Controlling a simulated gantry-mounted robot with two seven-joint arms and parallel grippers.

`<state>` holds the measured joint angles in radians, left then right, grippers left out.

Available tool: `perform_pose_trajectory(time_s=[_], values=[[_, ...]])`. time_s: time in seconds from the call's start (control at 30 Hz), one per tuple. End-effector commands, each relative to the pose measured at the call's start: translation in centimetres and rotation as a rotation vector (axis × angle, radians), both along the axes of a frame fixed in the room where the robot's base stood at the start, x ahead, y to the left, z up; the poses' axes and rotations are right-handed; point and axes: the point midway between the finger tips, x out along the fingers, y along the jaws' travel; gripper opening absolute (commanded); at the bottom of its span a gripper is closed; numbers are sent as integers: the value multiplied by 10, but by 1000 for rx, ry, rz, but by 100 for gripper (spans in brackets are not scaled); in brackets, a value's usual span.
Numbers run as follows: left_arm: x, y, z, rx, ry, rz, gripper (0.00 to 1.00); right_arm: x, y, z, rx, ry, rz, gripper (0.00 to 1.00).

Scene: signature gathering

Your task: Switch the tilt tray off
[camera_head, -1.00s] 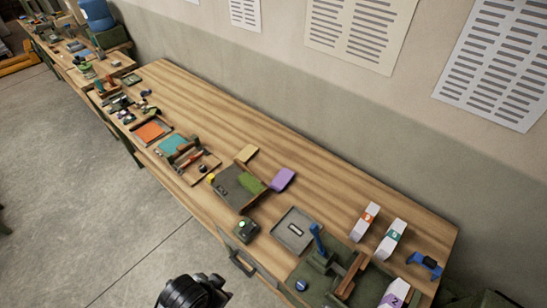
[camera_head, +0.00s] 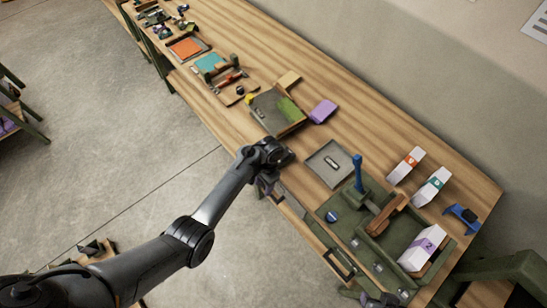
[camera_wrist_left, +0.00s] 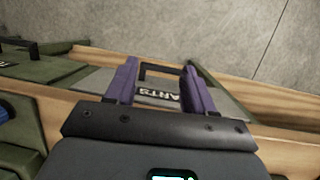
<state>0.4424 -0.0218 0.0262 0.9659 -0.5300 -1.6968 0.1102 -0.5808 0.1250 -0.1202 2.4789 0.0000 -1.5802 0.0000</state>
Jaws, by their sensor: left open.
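A grey tray with a green patch and wooden sides (camera_head: 268,113) sits at the middle of the bench, a yellow knob (camera_head: 250,99) at its left corner; it may be the tilt tray. My left gripper (camera_head: 272,182) hangs at the bench's front edge, below that tray in the picture. In the wrist view its two purple fingers (camera_wrist_left: 158,88) are apart, with nothing gripped. A black handle and the labelled grey drawer front (camera_wrist_left: 215,97) show between and beyond them. The small dark box with a green light, seen earlier, is hidden behind my left wrist.
A flat grey tray (camera_head: 323,168) lies right of my left gripper. Further right is a green fixture (camera_head: 343,205) with a blue lever (camera_head: 358,172), and white boxes (camera_head: 405,166) stand behind it. A purple pad (camera_head: 323,111) lies behind the wooden-sided tray.

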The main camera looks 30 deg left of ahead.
Motion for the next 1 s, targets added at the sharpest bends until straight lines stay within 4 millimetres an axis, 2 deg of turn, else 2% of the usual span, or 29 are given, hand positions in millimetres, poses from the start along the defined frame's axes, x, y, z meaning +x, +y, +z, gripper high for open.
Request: perform_pose_trajectory(time_s=[0.03,0.2,0.3,0.43,0.57,1.0], values=[[30,-5,13,-10,-37,-5,53,0,0,-11,1,0,-1,43],[103,-15,78,-29,-166,-8,53,0,1,-23,4,0,-3,43],[129,-18,107,-32,-225,-9,53,0,1,-27,6,-1,-4,43],[144,-18,125,-32,-262,-10,53,1,2,-29,7,-2,-5,43],[147,-18,120,-31,-270,-10,53,1,2,-30,9,-2,-6,43],[147,-17,52,-30,-269,-8,53,1,1,-41,6,-3,-4,43]])
